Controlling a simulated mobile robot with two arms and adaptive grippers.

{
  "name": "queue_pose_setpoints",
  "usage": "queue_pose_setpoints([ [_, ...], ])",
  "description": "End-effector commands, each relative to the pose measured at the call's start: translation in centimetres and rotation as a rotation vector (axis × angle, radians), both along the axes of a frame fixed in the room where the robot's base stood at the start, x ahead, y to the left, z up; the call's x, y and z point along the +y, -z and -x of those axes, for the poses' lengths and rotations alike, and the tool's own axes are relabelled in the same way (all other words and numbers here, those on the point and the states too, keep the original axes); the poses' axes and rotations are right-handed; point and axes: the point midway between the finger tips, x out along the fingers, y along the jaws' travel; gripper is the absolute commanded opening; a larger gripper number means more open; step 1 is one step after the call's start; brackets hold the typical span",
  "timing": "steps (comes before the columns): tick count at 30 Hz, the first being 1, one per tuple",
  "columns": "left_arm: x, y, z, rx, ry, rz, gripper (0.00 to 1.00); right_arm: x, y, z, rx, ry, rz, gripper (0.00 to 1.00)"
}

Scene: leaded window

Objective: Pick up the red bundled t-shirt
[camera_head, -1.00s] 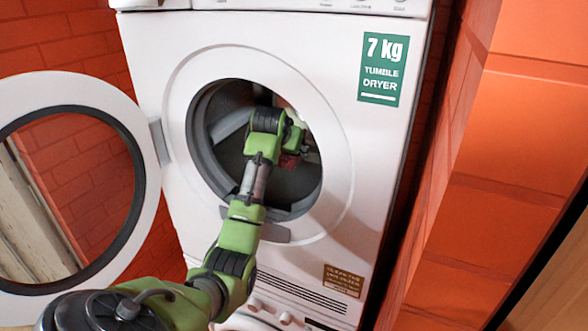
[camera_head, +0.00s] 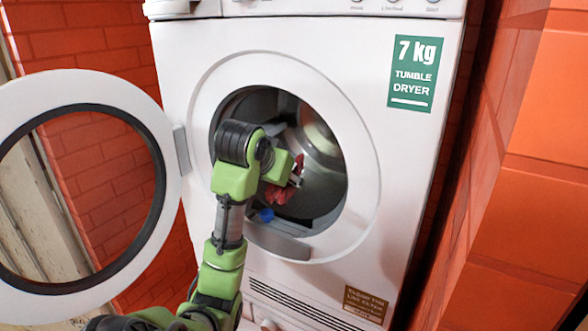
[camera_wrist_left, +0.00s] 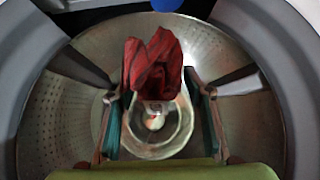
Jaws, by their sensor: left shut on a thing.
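The red bundled t-shirt (camera_wrist_left: 153,66) is crumpled between the fingers of my left gripper (camera_wrist_left: 158,98) in the left wrist view. In the head view the red t-shirt (camera_head: 278,193) shows in the dryer's mouth, partly hidden by my green wrist. My left gripper (camera_head: 294,176) is shut on it, at the opening of the drum. The tumble dryer (camera_head: 405,160) is white with a round opening. My right gripper is not in view.
The dryer door (camera_head: 160,125) stands open to the left. The metal drum (camera_head: 318,140) lies behind the gripper, and the opening's rim surrounds it closely. A small blue thing (camera_head: 266,215) is at the lower rim. A brick wall (camera_head: 545,110) stands to the right.

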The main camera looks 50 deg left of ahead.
Motion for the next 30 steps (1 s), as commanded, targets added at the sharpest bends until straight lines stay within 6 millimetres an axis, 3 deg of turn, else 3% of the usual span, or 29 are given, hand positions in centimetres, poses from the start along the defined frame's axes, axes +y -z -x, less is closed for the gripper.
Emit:
queue_pose_setpoints([
  [3, -0.2, -1.1, 1.0, 0.029, 0.000, 0.002, 0.22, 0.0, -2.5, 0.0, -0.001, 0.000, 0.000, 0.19],
  [15, -0.9, -2.0, 3.3, 0.173, 0.000, 0.048, 0.22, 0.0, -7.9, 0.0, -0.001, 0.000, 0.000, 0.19],
  [30, -1.6, -2.1, 5.1, 0.283, 0.001, 0.089, 0.22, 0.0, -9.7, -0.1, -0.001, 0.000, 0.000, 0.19],
])
